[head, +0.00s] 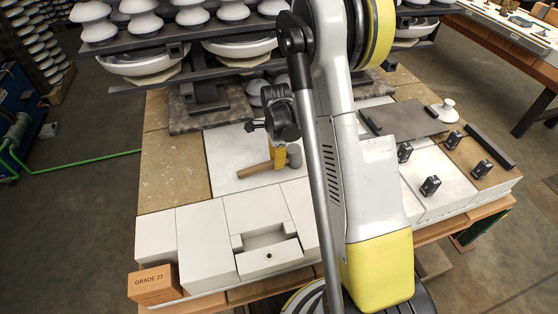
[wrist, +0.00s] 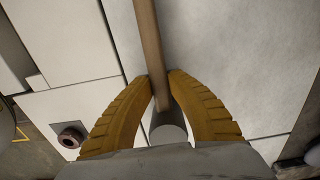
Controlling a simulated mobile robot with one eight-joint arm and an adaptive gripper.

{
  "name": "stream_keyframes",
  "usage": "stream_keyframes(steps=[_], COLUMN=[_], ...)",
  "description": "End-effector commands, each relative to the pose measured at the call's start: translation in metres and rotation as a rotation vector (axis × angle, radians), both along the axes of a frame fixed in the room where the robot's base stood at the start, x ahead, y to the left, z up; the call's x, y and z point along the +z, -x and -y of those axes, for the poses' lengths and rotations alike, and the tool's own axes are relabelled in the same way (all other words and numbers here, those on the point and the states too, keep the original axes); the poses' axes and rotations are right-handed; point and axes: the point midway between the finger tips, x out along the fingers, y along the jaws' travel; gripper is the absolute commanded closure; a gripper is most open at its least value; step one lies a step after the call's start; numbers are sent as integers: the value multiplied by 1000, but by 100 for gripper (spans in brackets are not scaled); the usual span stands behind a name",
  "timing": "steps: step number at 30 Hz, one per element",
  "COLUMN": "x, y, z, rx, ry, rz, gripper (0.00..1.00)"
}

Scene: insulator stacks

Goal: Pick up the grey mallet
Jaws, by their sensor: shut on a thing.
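The grey mallet has a tan wooden handle and a grey cylindrical head (head: 294,155). In the head view it is at the middle of the worktable, with the handle (head: 255,170) pointing left. My gripper (head: 278,160) points down over it, with yellow fingers around the handle near the head. In the wrist view the two yellow fingers (wrist: 160,85) close on the handle (wrist: 148,40) from both sides. The mallet's head shows between the fingers (wrist: 168,128), partly hidden by the gripper body. I cannot tell whether the mallet touches the white surface.
White blocks (head: 155,238) and a block with a recess (head: 268,250) stand at the front. A cardboard box marked GRADE 23 (head: 154,284) is at front left. Racks of white insulators (head: 232,47) stand behind. Small black blocks (head: 430,185) and a grey plate (head: 405,120) lie to the right.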

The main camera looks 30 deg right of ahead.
Motion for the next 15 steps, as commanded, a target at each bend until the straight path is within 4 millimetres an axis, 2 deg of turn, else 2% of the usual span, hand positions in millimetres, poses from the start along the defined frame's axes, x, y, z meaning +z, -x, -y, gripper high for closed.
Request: stream_keyframes(steps=[5, 9, 15], x=[17, 43, 71], y=[0, 0, 10], z=[0, 0, 46], rx=[0, 0, -6], ry=[0, 0, 0], rz=[0, 0, 0], gripper=[100, 100, 100])
